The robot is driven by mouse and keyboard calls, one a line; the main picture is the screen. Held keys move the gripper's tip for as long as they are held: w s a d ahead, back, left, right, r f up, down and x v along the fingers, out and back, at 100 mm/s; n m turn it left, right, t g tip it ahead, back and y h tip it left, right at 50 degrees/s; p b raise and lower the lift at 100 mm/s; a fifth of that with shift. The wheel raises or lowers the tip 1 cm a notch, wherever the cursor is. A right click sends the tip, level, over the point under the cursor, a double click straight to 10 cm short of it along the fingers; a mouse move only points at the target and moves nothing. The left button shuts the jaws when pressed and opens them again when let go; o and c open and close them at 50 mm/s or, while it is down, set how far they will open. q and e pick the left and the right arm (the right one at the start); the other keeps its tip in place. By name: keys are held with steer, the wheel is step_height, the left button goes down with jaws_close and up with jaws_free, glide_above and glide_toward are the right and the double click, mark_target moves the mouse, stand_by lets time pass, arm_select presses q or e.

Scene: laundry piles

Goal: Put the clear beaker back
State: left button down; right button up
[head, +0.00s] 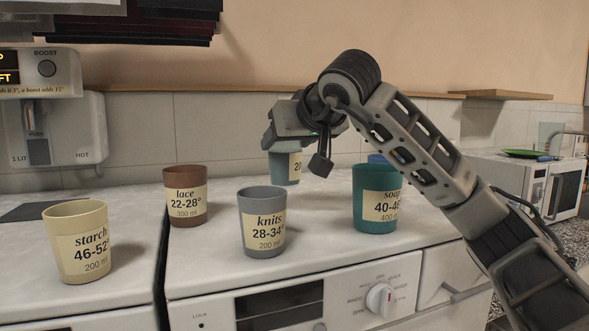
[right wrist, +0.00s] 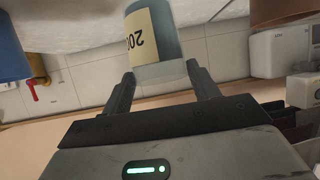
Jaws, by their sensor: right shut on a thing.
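My right gripper (head: 291,145) is shut on a pale, see-through beaker (head: 285,168) with a bluish body and a cream label. The right wrist view shows the fingers (right wrist: 160,80) on either side of the beaker's (right wrist: 158,70) clear rim end. The label there shows part of "200". The beaker is over the back of the white worktop (head: 320,210). I cannot tell whether its base touches the top. My gripper and wrist hide its upper part in the head view. My left gripper is not in view.
A grey "knits" cup (head: 262,222), brown "lace" cup (head: 185,196), teal "soap" cup (head: 372,199) and cream "starch" cup (head: 75,242) stand around. A water heater (head: 52,125) hangs at left; a microwave (head: 540,185) stands right.

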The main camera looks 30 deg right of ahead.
mark_target(299, 166)
steer(key=shift+w+d+f, duration=0.25)
steer(key=shift+d+f, duration=0.25)
steer(key=shift+f, duration=0.1)
steer(key=f, duration=0.3)
steer(key=shift+w+d+f, duration=0.15)
steer(key=shift+w+d, duration=0.05)
steer(key=shift+d, duration=0.2)
steer(key=shift+f+b, duration=0.3)
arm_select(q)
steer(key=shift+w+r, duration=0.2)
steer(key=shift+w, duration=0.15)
arm_select(e)
steer(key=shift+f, duration=0.1)
steer(key=shift+f, duration=0.15)
steer(key=o, duration=1)
steer(key=shift+c, duration=0.2)
